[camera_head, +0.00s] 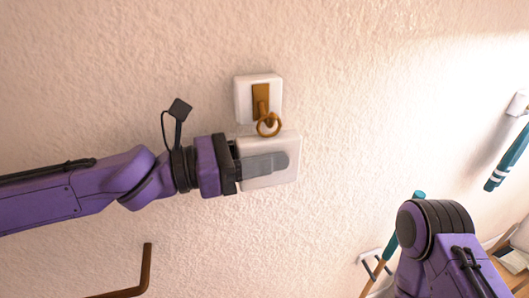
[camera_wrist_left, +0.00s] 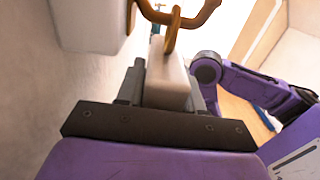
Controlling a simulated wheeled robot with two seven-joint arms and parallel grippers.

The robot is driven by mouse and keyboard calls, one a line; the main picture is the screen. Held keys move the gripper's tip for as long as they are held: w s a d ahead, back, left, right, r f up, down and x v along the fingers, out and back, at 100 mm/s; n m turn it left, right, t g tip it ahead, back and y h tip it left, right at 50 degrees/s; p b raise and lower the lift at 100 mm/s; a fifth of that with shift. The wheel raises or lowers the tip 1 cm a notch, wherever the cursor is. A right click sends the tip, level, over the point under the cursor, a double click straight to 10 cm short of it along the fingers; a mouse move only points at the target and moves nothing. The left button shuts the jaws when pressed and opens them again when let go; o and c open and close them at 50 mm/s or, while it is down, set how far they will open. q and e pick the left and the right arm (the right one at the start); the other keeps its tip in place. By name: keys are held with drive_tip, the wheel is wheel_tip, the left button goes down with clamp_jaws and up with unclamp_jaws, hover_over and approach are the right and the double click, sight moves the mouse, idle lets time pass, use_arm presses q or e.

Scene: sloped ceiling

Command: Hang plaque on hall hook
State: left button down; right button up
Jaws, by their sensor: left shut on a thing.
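The plaque (camera_head: 285,178) is a pale, nearly square block with a brown ring (camera_head: 268,125) at its top edge. My left gripper (camera_head: 264,163) is shut on the plaque and holds it close to the wall, just below the hook. The hook (camera_head: 261,97) is brass-brown on a white square mount. In the left wrist view the plaque (camera_wrist_left: 167,80) sits between the fingers. There the ring (camera_wrist_left: 171,32) overlaps the hook (camera_wrist_left: 196,18); I cannot tell whether it is around the hook or only beside it. My right gripper is not visible.
A teal-handled thing (camera_head: 510,158) hangs from a white wall mount (camera_head: 518,103) at the far right. Another teal-tipped stick (camera_head: 391,246) stands by a wall rack (camera_head: 372,262). A brown bent bar (camera_head: 146,268) is at lower left. My right arm is at lower right.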

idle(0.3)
use_arm(q)
drive_tip(key=c, duration=0.6)
unclamp_jaws()
drive_tip(key=shift+c, duration=0.2)
